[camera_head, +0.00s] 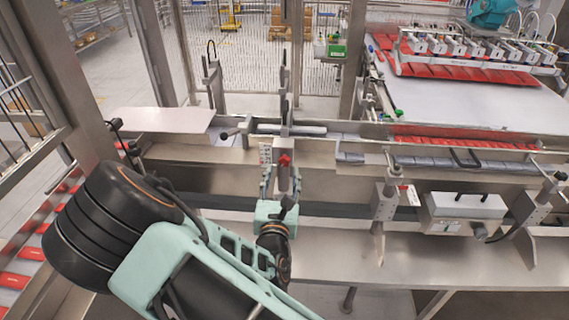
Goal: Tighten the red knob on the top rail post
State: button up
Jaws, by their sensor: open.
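The red knob (284,160) sits on an upright metal post (284,100) at the middle of the rail. My gripper (281,179) reaches up from below, just under and in front of the knob. Its teal fingers are open, one to the left and one to the right of the grey block below the knob. Whether a finger touches the knob or the block cannot be told from this view. The lower part of the post is partly hidden by my gripper.
A metal rail (445,140) runs across behind the post. A grey box (464,206) and a clamp post (385,205) stand to the right. A pale plate (160,119) lies to the left. Red packs fill the chute (40,243) at far left. The steel ledge (345,240) at front is clear.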

aim_at(284, 163)
jog(key=shift+w+d, duration=0.1)
jog(key=shift+w, duration=2.05)
jog(key=shift+c, duration=0.3)
grip_shut()
